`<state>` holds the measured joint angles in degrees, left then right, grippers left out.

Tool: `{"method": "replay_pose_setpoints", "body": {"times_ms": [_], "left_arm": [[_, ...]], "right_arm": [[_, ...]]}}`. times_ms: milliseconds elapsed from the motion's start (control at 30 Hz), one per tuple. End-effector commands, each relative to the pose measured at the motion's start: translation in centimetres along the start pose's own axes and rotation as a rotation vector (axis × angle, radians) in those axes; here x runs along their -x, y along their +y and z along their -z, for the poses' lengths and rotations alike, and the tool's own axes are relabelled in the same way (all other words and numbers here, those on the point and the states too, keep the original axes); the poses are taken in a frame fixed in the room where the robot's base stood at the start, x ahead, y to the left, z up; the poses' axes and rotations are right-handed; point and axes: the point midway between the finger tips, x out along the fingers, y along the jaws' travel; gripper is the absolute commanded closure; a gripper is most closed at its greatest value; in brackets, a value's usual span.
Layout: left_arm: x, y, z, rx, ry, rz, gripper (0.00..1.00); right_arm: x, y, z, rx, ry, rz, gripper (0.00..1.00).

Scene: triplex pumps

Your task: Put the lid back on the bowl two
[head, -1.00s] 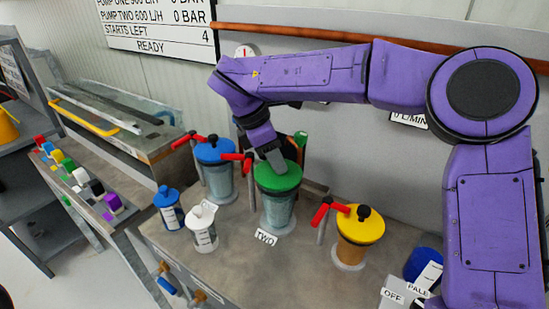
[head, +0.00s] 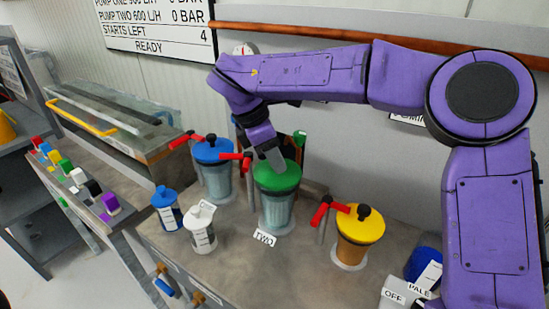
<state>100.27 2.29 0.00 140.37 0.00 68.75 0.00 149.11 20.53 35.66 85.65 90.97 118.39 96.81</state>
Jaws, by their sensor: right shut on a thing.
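Bowl two (head: 276,214) is a clear cylinder standing on the bench behind the label TWO (head: 264,238). The green lid (head: 283,180) sits at the top of this bowl and looks about level. My right gripper (head: 272,158) points down onto the lid and is shut on its top, hiding the knob. Whether the lid is fully seated on the rim I cannot tell. My left gripper is not in view.
A blue-lidded bowl (head: 216,183) stands to the left behind, and a yellow-lidded bowl (head: 357,237) to the right. Red handles (head: 236,156) stick out beside the bowls. A blue bottle (head: 168,210) and a white jug (head: 201,228) stand at the left front.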

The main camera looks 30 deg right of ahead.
Motion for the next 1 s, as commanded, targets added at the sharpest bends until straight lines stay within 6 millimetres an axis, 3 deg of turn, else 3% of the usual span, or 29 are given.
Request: {"method": "replay_pose_setpoints", "body": {"times_ms": [1000], "left_arm": [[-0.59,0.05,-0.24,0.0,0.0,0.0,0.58]], "right_arm": [[-0.18,0.0,0.06,-0.002,0.0,0.0,1.0]]}}
